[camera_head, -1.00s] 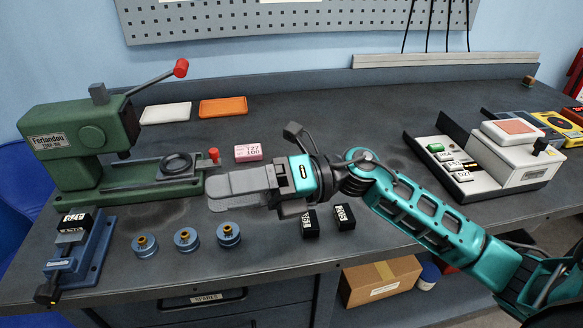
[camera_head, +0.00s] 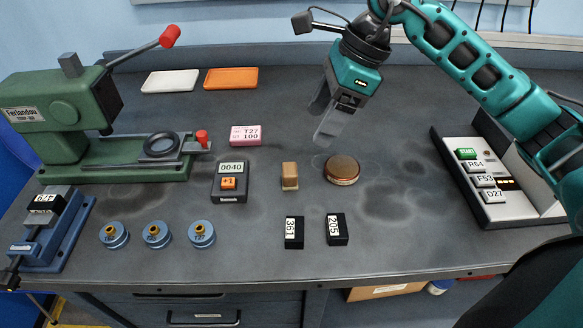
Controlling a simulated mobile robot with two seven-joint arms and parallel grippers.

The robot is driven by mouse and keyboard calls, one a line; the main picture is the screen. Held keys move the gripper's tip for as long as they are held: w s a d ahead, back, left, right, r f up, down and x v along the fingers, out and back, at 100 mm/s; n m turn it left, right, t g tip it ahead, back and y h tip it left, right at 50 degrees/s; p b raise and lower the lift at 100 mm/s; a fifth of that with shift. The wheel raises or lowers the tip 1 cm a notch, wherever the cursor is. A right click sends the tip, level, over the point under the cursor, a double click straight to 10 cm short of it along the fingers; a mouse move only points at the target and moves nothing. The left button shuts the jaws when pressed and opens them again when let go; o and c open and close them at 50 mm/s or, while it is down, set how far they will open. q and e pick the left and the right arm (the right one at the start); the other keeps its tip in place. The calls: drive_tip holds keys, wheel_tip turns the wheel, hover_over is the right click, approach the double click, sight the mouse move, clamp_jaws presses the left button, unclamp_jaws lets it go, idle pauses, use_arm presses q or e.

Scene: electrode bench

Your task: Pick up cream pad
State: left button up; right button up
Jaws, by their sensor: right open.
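The cream pad (camera_head: 170,81) is a flat, pale rectangle with rounded corners. It lies on the bench at the back left, to the left of an orange pad (camera_head: 231,78). My right gripper (camera_head: 324,119) is open and empty, pointing down over the middle of the bench. It is well to the right of both pads, apart from them. My left gripper is out of the picture.
A green press (camera_head: 62,118) with a red-knobbed lever stands left, near the cream pad. A pink block (camera_head: 245,135), a counter (camera_head: 229,182), a tan block (camera_head: 290,176) and a copper-coloured disc (camera_head: 341,170) occupy mid-bench. Bare bench lies right of the orange pad.

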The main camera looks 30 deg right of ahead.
sight(290, 168)
drive_tip(key=x, duration=0.7)
drive_tip(key=shift+a+f, duration=0.1)
drive_tip(key=shift+f, duration=0.1)
drive_tip(key=shift+a+x, duration=0.1)
drive_tip(key=shift+x, duration=1.25)
drive_tip(key=shift+a+x, duration=0.15)
drive_tip(key=shift+x, duration=1.2)
drive_tip(key=shift+s+r, duration=0.1)
drive_tip(key=shift+r, duration=0.05)
drive_tip(key=shift+c, duration=0.3)
drive_tip(key=c, duration=1)
wheel_tip(290, 168, up, 20)
drive_tip(key=shift+r+p, duration=0.1)
drive_tip(key=shift+p, duration=0.7)
